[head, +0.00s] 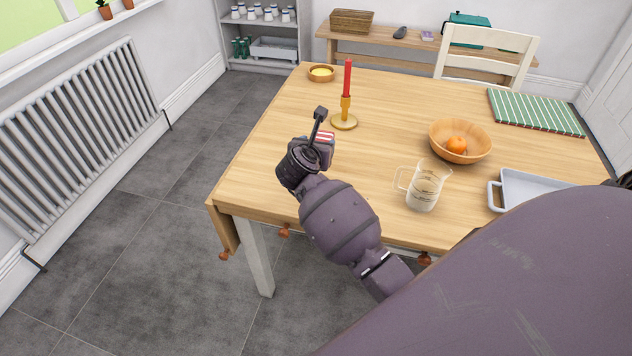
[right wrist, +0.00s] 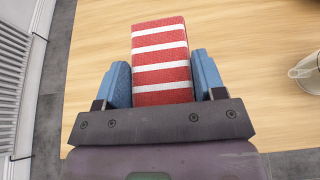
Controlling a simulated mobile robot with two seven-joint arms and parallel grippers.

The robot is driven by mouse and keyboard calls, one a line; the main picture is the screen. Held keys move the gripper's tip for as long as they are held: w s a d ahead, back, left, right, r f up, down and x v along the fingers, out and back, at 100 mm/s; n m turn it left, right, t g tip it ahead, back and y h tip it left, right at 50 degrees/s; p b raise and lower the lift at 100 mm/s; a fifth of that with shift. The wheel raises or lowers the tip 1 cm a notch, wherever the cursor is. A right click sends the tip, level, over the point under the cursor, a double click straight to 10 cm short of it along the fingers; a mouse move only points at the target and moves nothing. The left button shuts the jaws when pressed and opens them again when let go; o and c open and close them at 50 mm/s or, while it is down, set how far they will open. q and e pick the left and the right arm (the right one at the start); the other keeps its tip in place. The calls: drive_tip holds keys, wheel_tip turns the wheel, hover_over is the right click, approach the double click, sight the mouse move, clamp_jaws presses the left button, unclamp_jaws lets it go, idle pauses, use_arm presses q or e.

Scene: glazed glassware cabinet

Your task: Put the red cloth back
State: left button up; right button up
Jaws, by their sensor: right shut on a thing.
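The red cloth (right wrist: 160,42) is folded, with white stripes, and fills the space between the two blue fingers of my right gripper (right wrist: 161,72) in the right wrist view. In the head view my right gripper (head: 323,139) is over the left part of the wooden table, near its front left corner, left of the glass jug. A small part of the cloth (head: 324,137) shows there, mostly hidden by my wrist. I cannot tell whether the cloth touches the table top. My left gripper is not in view.
A red candle in a brass holder (head: 346,105) stands just behind my right gripper. The glass jug (head: 424,186), wooden bowl with an orange (head: 480,143), grey tray (head: 535,188) and green striped cloth (head: 535,112) lie to the right. A small bowl (head: 321,73) is at the back left.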

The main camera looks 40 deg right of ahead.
wheel_tip(320, 180, down, 7)
drive_tip(key=shift+f+b, duration=0.1)
drive_tip(key=shift+b, duration=0.5)
drive_tip(key=shift+f, duration=0.75)
wheel_tip(320, 180, down, 3)
drive_tip(key=shift+f+b, duration=0.15)
drive_tip(key=shift+b, duration=0.35)
drive_tip(key=shift+f, duration=0.15)
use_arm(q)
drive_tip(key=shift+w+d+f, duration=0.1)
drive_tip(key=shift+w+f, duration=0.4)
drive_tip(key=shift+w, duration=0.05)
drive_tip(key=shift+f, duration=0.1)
use_arm(e)
drive_tip(key=shift+f, duration=0.1)
